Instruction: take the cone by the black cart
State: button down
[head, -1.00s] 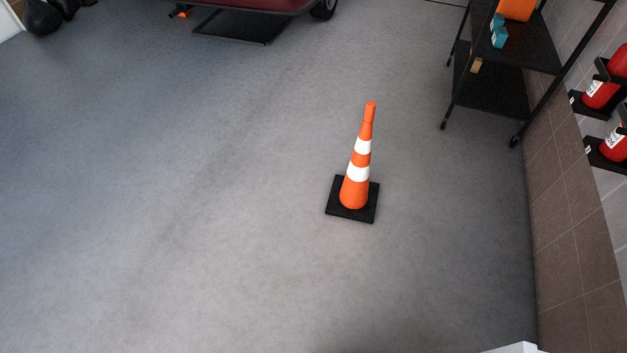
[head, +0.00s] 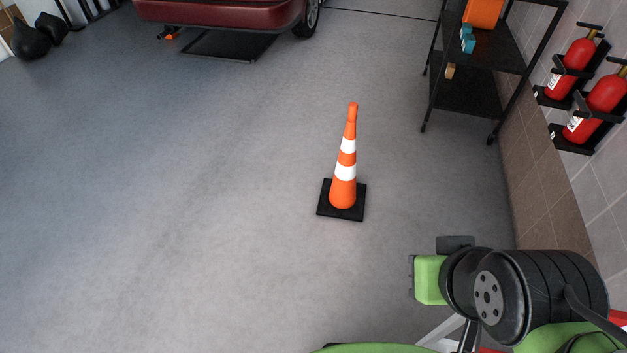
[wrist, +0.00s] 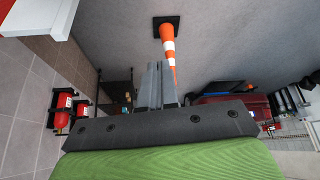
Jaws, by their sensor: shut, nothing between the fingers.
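The orange cone (head: 344,185) with white bands stands upright on its black square base on the grey floor, near the middle of the head view. The black cart (head: 466,98) stands behind it to the right, by the wall, apart from the cone. My gripper (wrist: 160,68) shows in the wrist view with its fingers together and nothing held. The cone (wrist: 167,46) appears past the fingertips there, upside down and partly covered by them. The gripper is not touching the cone as far as I can see.
Red fire extinguishers (head: 598,95) hang on the tiled wall at the right. A dark red car (head: 220,12) stands at the back, with a black mat (head: 228,46) by it. Black bags (head: 30,38) lie at the far left. The floor around the cone is clear.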

aim_at(340, 197)
jog(key=i+j+u, duration=0.1)
jog(key=i+u, duration=0.15)
jog(key=i, duration=0.5)
jog(key=i+u, duration=0.2)
jog(key=i, duration=0.6)
jog(key=i+l+u, duration=0.25)
jog(key=i, duration=0.5)
